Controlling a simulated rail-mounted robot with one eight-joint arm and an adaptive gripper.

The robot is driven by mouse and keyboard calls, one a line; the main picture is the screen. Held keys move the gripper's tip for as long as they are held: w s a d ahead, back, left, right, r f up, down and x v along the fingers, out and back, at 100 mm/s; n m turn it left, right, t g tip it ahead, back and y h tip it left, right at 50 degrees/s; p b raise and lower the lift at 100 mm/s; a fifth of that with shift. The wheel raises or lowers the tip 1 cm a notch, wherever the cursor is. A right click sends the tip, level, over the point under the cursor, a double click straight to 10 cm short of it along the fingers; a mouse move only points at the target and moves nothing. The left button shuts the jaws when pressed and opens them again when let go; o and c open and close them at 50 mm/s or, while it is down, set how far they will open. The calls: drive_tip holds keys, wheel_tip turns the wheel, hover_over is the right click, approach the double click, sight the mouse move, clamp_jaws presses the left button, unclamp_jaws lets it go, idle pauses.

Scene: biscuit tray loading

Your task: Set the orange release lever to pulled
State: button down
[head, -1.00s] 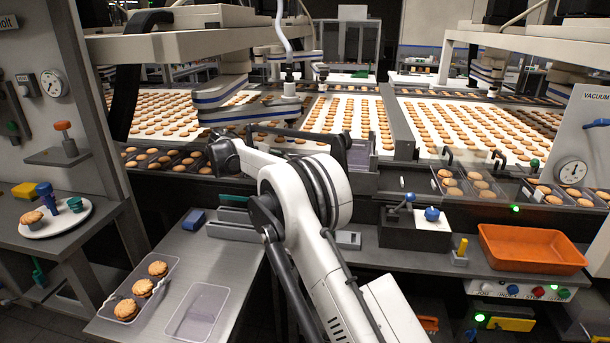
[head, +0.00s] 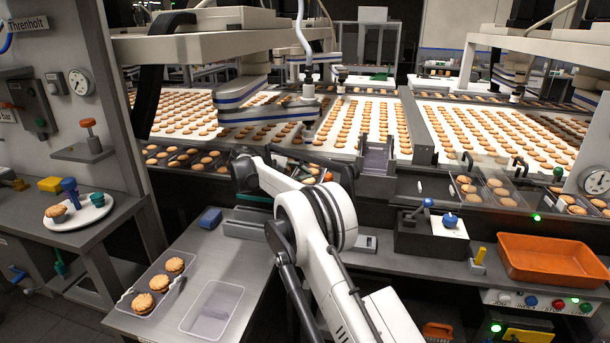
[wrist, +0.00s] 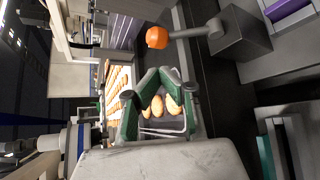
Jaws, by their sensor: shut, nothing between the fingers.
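An orange ball knob (wrist: 157,38) on a grey stem stands out from a dark grey block (wrist: 240,34) in the wrist view, which looks turned on its side. Biscuits in a tray show behind the fingers.
A tray with biscuits (head: 127,300) and an empty clear tray (head: 186,325) lie on the front bench. An orange bin (head: 505,265) stands at right. A shelf at left carries another orange-topped knob (head: 88,123). Biscuit belts run behind my arm.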

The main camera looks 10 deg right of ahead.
drive_tip(key=x, duration=0.7)
